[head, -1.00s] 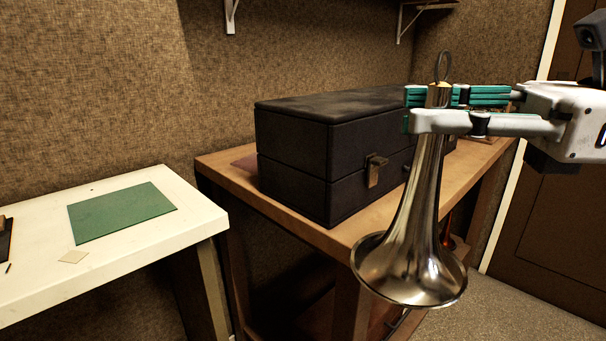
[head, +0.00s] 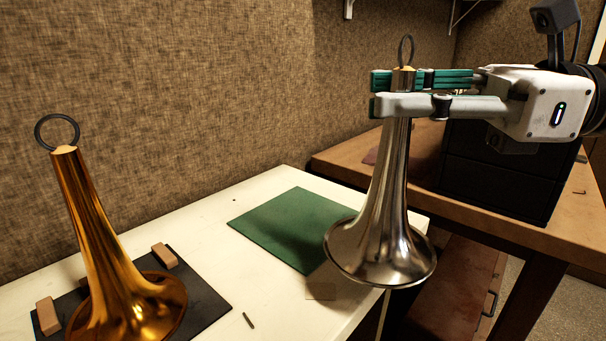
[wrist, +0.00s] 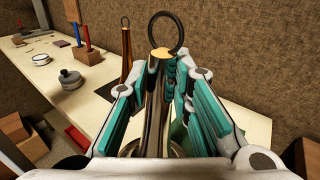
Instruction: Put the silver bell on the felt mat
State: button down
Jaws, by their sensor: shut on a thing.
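The silver bell (head: 388,205) hangs upright, flared end down, with a dark ring on its brass-coloured top. My gripper (head: 385,95) is shut on its narrow neck, just below the ring. The green felt mat (head: 285,222) lies flat on the white table. In the head view the bell's flare overlaps the mat's right corner and the table's front edge; it looks raised above the table. In the wrist view the bell's ring and top (wrist: 160,50) show between the fingers, and the mat is mostly hidden.
A gold bell (head: 105,245) stands on a black mat (head: 205,300) with small tan blocks, left of the felt mat. A thin dark pin (head: 248,320) and a pale square (head: 320,291) lie nearby. A dark case (head: 495,175) sits on a wooden bench behind my gripper.

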jog(key=w+a+f+b, duration=0.2)
jog(key=w+a+f, duration=0.3)
jog(key=w+a, duration=0.5)
jog(key=shift+w, duration=1.1)
jog(key=shift+f+b, duration=0.1)
jog(key=shift+b, duration=0.25)
jog(key=c, duration=1.4)
grip_release()
jog(key=shift+c, duration=0.2)
jog(key=d+p, duration=0.1)
jog(key=d, duration=0.6)
jog(key=shift+s+d+r, duration=0.2)
jog(key=shift+r, duration=0.1)
